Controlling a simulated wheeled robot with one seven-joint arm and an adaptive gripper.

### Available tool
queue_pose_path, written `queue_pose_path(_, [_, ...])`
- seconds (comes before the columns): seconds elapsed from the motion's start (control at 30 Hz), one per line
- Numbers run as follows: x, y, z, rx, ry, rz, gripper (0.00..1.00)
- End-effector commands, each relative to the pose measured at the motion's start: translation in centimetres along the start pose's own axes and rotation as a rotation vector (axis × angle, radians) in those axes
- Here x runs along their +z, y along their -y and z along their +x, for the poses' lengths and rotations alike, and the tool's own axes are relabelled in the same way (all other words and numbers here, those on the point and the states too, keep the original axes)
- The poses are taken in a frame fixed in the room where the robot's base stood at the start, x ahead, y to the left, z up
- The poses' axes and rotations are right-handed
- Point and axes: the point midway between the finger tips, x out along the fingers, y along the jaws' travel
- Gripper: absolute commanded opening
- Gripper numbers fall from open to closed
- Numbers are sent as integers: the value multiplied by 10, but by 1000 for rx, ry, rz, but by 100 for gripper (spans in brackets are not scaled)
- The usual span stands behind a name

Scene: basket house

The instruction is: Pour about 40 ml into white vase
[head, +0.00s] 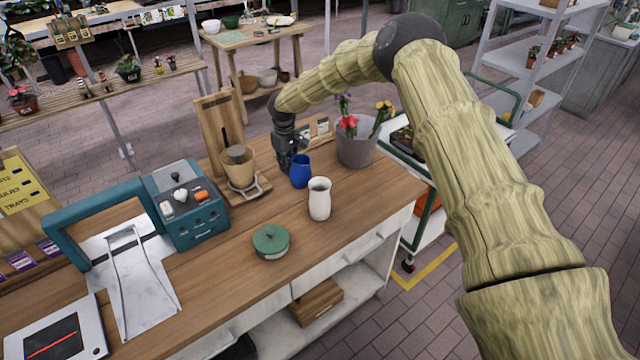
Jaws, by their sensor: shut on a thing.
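The white vase (319,199) stands upright on the wooden counter, near its front right part. A blue cup-like vessel (301,172) is behind it and slightly to the left, upright and apart from the vase. My gripper (290,158) reaches in from behind and is shut on the blue vessel. The fingertips are partly hidden by the vessel, and its contents cannot be made out. I cannot tell whether the vessel touches the counter.
A grey pot of flowers (356,147) stands behind right of the vase. A green lidded pot (271,241) is at front left. A brown cup on a wooden stand (239,168) and a teal machine (188,205) are to the left. The counter (365,205) right of the vase is clear.

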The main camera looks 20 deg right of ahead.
Motion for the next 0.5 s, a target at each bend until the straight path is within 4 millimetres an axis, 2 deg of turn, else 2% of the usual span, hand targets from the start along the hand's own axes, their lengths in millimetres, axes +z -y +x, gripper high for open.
queue_pose_path(0.5, [4,14,10,41,9,-13,0])
